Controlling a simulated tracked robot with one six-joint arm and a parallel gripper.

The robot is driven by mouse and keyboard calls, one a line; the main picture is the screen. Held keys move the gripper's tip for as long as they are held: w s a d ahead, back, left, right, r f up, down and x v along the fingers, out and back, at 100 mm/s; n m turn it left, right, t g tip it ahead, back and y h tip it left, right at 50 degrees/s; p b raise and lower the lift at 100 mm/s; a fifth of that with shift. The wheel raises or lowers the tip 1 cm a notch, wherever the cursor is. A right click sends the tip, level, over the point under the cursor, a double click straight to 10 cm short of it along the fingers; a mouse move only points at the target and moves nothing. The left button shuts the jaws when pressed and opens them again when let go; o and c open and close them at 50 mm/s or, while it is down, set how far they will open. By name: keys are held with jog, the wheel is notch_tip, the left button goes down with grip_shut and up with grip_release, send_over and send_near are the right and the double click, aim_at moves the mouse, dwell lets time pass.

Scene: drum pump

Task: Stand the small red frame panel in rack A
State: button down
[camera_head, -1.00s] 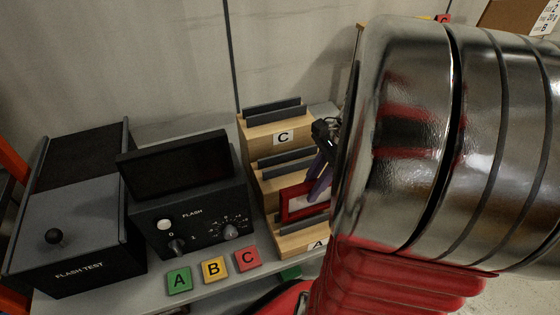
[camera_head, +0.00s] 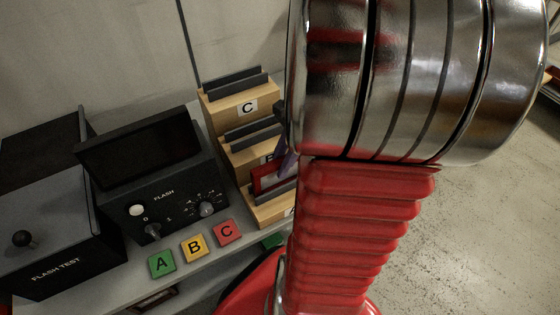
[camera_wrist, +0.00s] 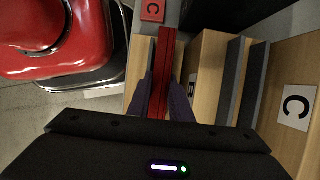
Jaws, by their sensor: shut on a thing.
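The small red frame panel (camera_head: 259,179) is at rack A (camera_head: 268,213), the lowest, front step of the wooden racks; my arm hides its right part. In the wrist view the panel (camera_wrist: 166,55) is seen edge-on between two purple fingers, over rack A's wood (camera_wrist: 140,62). My gripper (camera_wrist: 162,88) is shut on the panel. In the head view one purple finger (camera_head: 288,163) shows beside the panel. The panel looks upright, close to rack A's dark slot strips. I cannot tell whether its lower edge is inside the slot.
Rack B (camera_head: 250,152) and the taller rack C (camera_head: 233,107) rise behind rack A. The black flash box (camera_head: 175,210) and flash test unit (camera_head: 60,240) stand to the left. Green A, yellow B and red C tiles (camera_head: 227,233) lie in front. Floor is open at right.

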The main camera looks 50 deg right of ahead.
jog(key=c, duration=1.6)
grip_release()
jog(key=v, duration=1.2)
jog(key=shift+r, duration=0.1)
jog(key=w+a+n+t+h, duration=0.1)
jog(key=a+n, duration=0.6)
jog(key=a, duration=0.1)
jog(key=w+a+r+n+t+h, duration=0.1)
jog(key=a+n+t+h, duration=0.1)
jog(key=a+n, duration=0.5)
jog(key=w+a+n+t+h, duration=0.1)
jog(key=a+n, duration=0.6)
jog(key=a, duration=0.1)
jog(key=shift+w+a+r, duration=0.15)
jog(key=shift+a+r, duration=0.15)
jog(key=shift+a, duration=0.1)
